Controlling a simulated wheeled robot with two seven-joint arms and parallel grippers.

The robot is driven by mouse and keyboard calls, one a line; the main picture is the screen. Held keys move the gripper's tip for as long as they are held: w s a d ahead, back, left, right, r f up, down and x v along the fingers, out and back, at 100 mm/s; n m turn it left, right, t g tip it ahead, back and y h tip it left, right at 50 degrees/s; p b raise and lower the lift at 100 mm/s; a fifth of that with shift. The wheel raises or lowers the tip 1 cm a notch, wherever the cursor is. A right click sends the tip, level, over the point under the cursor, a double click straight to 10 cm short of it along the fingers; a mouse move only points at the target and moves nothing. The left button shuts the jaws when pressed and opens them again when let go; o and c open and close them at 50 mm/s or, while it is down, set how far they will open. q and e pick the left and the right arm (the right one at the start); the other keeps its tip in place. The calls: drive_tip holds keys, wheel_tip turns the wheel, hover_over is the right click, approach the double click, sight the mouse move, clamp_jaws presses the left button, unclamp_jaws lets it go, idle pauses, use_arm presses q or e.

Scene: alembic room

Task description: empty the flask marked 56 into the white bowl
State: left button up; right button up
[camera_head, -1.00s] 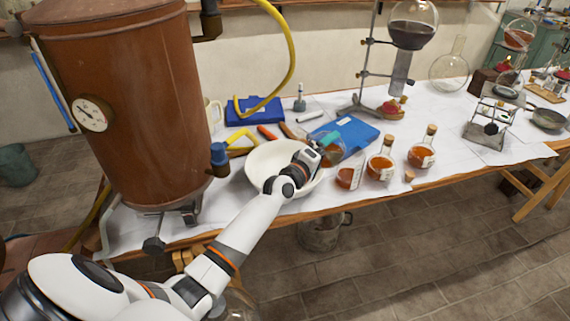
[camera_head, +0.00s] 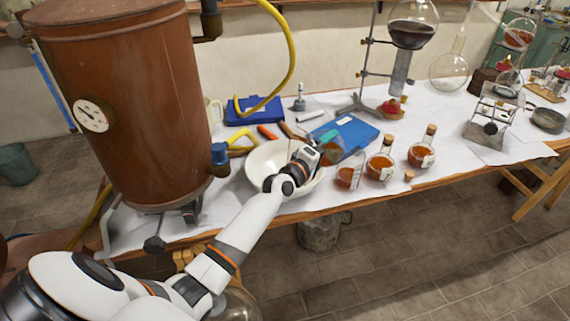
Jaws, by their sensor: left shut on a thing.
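Three flasks of orange liquid stand to the right of the bowl: one without a visible stopper (camera_head: 347,178) and two corked ones (camera_head: 380,169) (camera_head: 422,156). Their labels are too small to read. My right gripper is out of view.
A blue book or folder (camera_head: 352,131) lies behind the flasks. A loose cork (camera_head: 409,176) lies near the front table edge. The copper boiler (camera_head: 130,110) with a blue-handled tap (camera_head: 220,155) stands left of the bowl. A stand with a round flask (camera_head: 411,30) rises behind.

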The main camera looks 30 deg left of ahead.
sight(322, 133)
use_arm(q)
drive_tip(key=shift+a+r+n+p, duration=0.15)
drive_tip(key=shift+r+n+p, duration=0.7)
drive_tip(key=shift+r, duration=0.2)
idle(1.8)
drive_tip(key=shift+a+r+n+p, duration=0.2)
drive_tip(key=shift+r+n+p, duration=0.35)
drive_tip(key=shift+r+p, duration=0.15)
idle(0.7)
drive_tip(key=shift+a+r+n+p, duration=0.2)
drive_tip(key=shift+r+n+p, duration=0.2)
drive_tip(key=shift+n, duration=0.1)
drive_tip(key=shift+w, duration=0.1)
drive_tip(key=shift+a+r+n+p, duration=0.25)
drive_tip(key=shift+r+n+p, duration=0.35)
drive_tip(key=shift+f, duration=0.15)
idle(0.3)
